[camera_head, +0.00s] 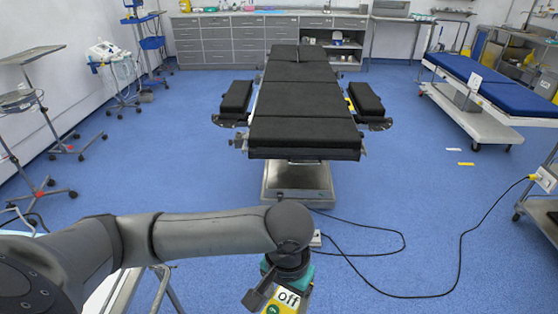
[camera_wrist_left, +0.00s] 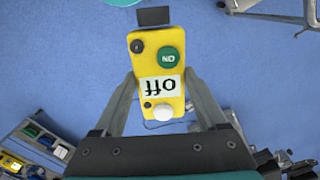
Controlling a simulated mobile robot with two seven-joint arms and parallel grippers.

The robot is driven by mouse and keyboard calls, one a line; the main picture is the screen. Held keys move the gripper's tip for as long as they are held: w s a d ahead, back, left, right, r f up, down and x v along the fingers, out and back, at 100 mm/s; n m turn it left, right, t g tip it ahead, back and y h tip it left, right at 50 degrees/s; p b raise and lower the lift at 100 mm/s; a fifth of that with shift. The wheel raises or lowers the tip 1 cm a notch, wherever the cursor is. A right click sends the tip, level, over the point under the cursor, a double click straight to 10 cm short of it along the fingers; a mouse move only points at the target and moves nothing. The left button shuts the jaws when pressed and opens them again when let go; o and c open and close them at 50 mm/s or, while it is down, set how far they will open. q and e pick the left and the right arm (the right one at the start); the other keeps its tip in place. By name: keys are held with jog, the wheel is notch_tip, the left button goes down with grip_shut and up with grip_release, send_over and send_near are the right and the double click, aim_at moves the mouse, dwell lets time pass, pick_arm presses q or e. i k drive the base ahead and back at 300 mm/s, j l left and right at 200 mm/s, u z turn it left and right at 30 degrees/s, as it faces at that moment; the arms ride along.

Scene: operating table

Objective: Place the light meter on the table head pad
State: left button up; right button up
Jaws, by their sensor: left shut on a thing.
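The yellow box with a green ON button and a white "off" label, which I take to be the light meter (camera_wrist_left: 146,48), is between the fingers of my left gripper (camera_wrist_left: 160,84) in the left wrist view. The gripper is shut on its sides. The box (camera_head: 289,298) also shows at the bottom edge of the head view, partly cut off, below my left wrist. The black-padded operating table (camera_head: 305,132) stands ahead, apart from the gripper. A small pad at its far end (camera_head: 312,53) looks like the head pad. My right gripper is out of view.
Black arm pads (camera_head: 236,97) (camera_head: 366,99) stick out on both sides of the table. A blue-topped trolley (camera_head: 480,82) stands at right. Black cables (camera_head: 461,250) lie on the floor at right front. Blue floor on both sides of the table is mostly clear.

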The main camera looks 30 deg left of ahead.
aim_at(301, 127)
jog(key=i+j+u, duration=0.1)
jog(key=i+u, duration=0.2)
jog(key=i, duration=0.3)
jog(key=i+u, duration=0.3)
jog(key=i, duration=0.35)
jog(key=i+l+u, duration=0.1)
jog(key=i, duration=0.5)
jog(key=i+l, duration=0.1)
jog(key=i, duration=0.5)
jog(key=i+l+u, duration=0.1)
jog(key=i+u, duration=0.2)
jog(key=i, duration=0.25)
